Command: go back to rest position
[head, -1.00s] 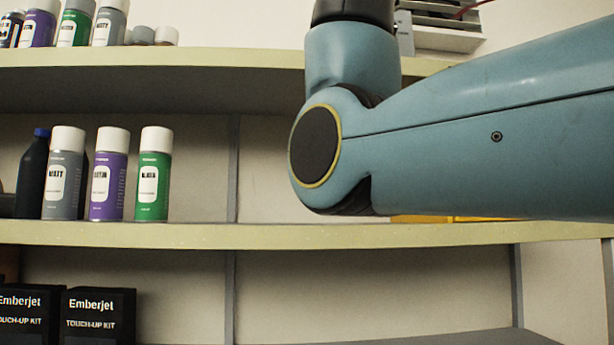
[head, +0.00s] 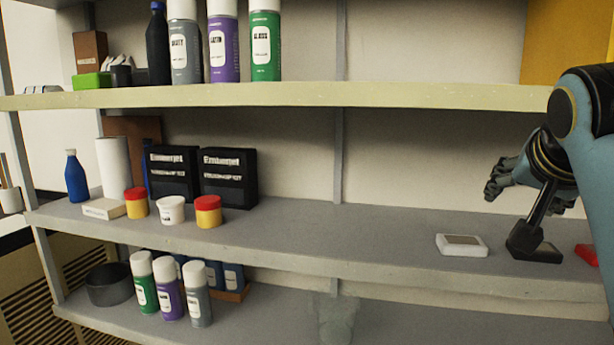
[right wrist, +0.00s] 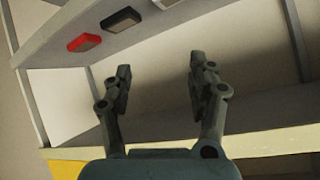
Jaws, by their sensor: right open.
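My right gripper (head: 493,188) is at the right side of the head view, in front of the middle shelf, its fingers pointing left. In the right wrist view its two fingers (right wrist: 156,78) stand wide apart with nothing between them. My right arm comes in from the right edge. My left gripper is not in view.
The middle shelf (head: 370,235) holds a white block (head: 462,246), a dark block (head: 540,252) and a red block (head: 587,254) near my right arm. Further left are black boxes (head: 228,177) and small jars (head: 171,210). Spray cans (head: 265,45) stand on the shelf above.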

